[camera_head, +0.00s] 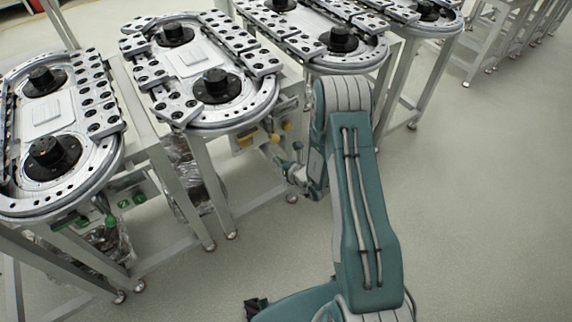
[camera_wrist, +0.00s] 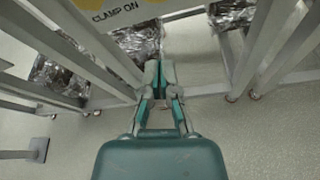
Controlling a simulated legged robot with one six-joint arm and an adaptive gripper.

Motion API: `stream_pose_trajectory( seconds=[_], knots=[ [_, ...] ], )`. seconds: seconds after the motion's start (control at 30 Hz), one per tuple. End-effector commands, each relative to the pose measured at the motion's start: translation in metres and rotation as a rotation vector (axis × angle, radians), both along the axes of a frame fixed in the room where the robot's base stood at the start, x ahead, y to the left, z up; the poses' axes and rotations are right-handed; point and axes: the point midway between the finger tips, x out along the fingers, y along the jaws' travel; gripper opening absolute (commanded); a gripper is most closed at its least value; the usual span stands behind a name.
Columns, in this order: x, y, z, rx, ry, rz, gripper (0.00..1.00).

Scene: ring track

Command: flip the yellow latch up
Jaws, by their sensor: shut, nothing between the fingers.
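In the head view, small yellow parts (camera_head: 275,138) show on the box under the end of the second ring track. They are too small to tell which is the latch or how it is turned. My gripper (camera_head: 281,163) is just below and beside these parts, apart from them as far as I can tell. In the wrist view, my gripper (camera_wrist: 158,68) has its fingertips together with nothing between them. The latch itself is not clear in that view.
The second ring track (camera_head: 250,112) stands on a metal frame with legs (camera_head: 205,195) left of my gripper. Another track (camera_head: 95,165) stands further left, with green knobs (camera_head: 138,198) below. Crinkled foil (camera_wrist: 140,42) hangs under the frame.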

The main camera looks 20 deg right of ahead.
Motion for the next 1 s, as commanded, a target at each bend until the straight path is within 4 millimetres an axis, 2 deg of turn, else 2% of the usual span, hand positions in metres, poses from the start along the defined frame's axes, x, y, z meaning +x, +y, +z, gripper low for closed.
stream_pose_trajectory(
  seconds=[0.17, 0.2, 0.3, 0.5, 0.9, 1.0],
  knots=[
    [0.025, 0.012, -0.01, 0.0, 0.0, 0.002, 0.0],
    [0.027, 0.01, -0.004, 0.0, -0.003, 0.0, 0.0],
    [0.027, 0.006, 0.01, 0.0, -0.003, 0.0, 0.0],
    [0.028, 0.002, 0.027, 0.0, -0.001, 0.0, 0.0],
    [0.028, 0.001, 0.03, 0.0, 0.001, 0.0, 0.0],
    [0.028, -0.005, 0.034, 0.0, -0.001, 0.0, 0.0]
  ],
)
